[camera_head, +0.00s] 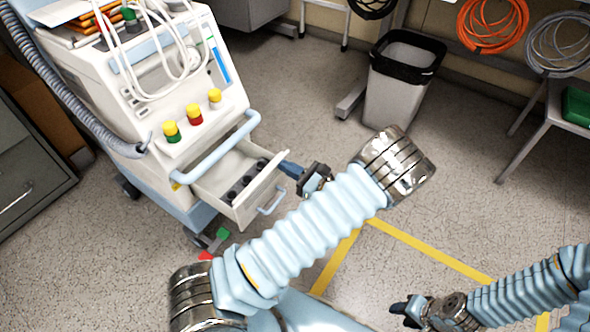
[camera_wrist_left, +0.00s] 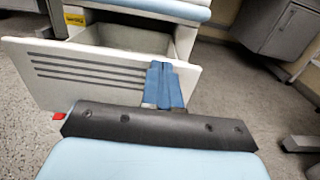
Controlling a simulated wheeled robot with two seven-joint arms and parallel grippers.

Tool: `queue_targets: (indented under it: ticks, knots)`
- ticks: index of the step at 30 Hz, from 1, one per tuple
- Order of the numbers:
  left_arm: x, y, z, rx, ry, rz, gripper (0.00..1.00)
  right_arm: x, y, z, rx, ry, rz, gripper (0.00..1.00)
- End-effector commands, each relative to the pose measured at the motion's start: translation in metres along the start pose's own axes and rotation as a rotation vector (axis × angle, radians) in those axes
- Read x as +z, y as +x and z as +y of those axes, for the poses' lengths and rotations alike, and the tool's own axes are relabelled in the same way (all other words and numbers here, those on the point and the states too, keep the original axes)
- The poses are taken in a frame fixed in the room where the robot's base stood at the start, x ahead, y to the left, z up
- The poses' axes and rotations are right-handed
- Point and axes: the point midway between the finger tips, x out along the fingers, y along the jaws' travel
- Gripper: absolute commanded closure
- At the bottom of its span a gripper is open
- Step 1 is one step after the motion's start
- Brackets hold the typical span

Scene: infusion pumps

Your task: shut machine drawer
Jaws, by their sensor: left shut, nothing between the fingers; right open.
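The white machine (camera_head: 160,100) stands at the left in the head view. Its drawer (camera_head: 240,200) is pulled out and open, with dark items inside and a pale blue handle (camera_head: 271,202) on its front. My left gripper (camera_head: 285,167) is shut and empty at the upper right corner of the drawer front. In the left wrist view its blue fingers (camera_wrist_left: 163,86) overlap the right part of the drawer front (camera_wrist_left: 85,78); I cannot tell whether they touch it. My right gripper (camera_head: 398,308) is open and empty at the lower right, away from the machine.
A pale blue rail (camera_head: 218,150) crosses the machine above the drawer. A grey hose (camera_head: 75,100) runs down its left side. A bin (camera_head: 398,85) with a black liner stands at the back. Open floor with yellow tape (camera_head: 430,246) lies right of the drawer.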

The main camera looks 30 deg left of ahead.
Motion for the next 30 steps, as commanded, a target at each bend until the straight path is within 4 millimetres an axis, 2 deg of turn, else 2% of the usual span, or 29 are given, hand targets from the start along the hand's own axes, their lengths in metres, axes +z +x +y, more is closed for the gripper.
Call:
queue_targets:
  ticks: [12, 18, 24, 30]
  knots:
    - [0.001, 0.112, 0.002, 0.005, 0.001, -0.001, 1.00, -0.001, -0.014, -0.003, 0.003, 0.001, 0.004, 0.57]
    - [0.000, 0.154, 0.001, 0.003, 0.000, 0.000, 1.00, -0.001, -0.015, -0.004, 0.004, 0.001, 0.004, 0.57]
    - [0.000, 0.176, 0.000, 0.001, 0.000, 0.000, 1.00, -0.001, -0.015, -0.004, 0.004, 0.001, 0.005, 0.57]
    - [0.000, 0.183, 0.000, 0.001, 0.000, -0.001, 1.00, -0.001, -0.015, -0.004, 0.004, 0.001, 0.005, 0.57]
